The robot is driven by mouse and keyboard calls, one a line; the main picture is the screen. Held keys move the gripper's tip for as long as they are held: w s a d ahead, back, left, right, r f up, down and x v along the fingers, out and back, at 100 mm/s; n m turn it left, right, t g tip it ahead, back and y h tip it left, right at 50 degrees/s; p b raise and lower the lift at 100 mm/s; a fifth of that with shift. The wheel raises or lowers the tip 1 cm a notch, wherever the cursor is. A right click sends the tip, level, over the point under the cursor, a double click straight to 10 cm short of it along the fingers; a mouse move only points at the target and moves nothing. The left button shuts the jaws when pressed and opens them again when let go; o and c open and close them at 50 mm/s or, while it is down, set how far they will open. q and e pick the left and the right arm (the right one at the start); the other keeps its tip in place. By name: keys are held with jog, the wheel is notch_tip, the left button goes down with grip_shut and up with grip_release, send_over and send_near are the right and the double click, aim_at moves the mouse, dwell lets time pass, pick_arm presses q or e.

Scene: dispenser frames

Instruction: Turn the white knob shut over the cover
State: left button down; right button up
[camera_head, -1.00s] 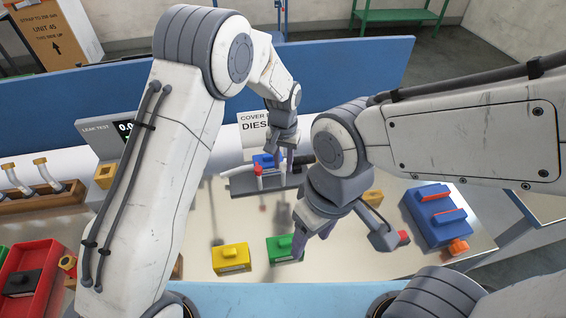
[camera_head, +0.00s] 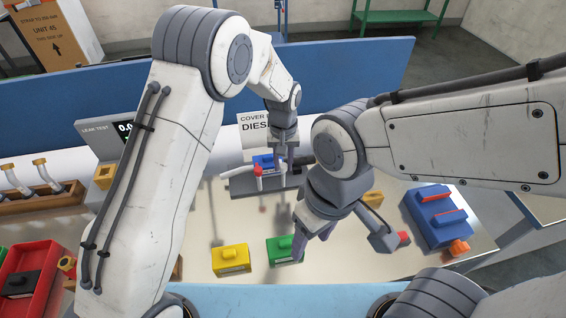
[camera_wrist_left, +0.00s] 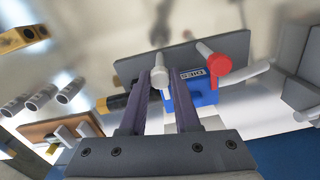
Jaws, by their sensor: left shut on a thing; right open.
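The white knob (camera_wrist_left: 160,76) shows between the finger ends of my left gripper (camera_wrist_left: 164,88) in the left wrist view. The gripper is shut on it. The blue cover (camera_wrist_left: 197,92), with a printed label, sits right beside the fingers. A red-ended white handle (camera_wrist_left: 222,68) stands to its right. In the head view my left gripper (camera_head: 283,172) is at the grey plate (camera_head: 243,188), next to the blue cover (camera_head: 263,160); I cannot make out the white knob there. My right gripper (camera_head: 313,238) is open and empty, in front of the plate near a green block.
The green block (camera_head: 281,250) and a yellow block (camera_head: 230,259) stand on the bench. A blue box with red strips (camera_head: 437,214) is at the right. A red tray (camera_head: 38,282) and a wooden rack of tubes (camera_head: 45,203) are at the left. A sign (camera_head: 252,122) stands behind.

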aim_at(284, 165)
pick_arm(q)
jog(key=shift+r, duration=0.1)
jog(key=c, duration=0.6)
grip_release()
jog(key=shift+c, duration=0.2)
notch_tip(284, 165, up, 9)
jog(key=shift+b, duration=1.1)
jog(key=shift+r, duration=0.7)
jog(key=shift+s, duration=0.1)
jog(key=s+a+r+m, duration=0.1)
jog(key=s+a+m, duration=0.1)
jog(key=s, duration=1.2)
jog(key=s+a+r+m+h, duration=0.1)
jog(key=s+m, duration=0.4)
jog(key=s, duration=1)
jog(key=shift+s+a+r+m, duration=0.15)
jog(key=shift+s+a+m, duration=0.15)
jog(key=shift+a, duration=0.6)
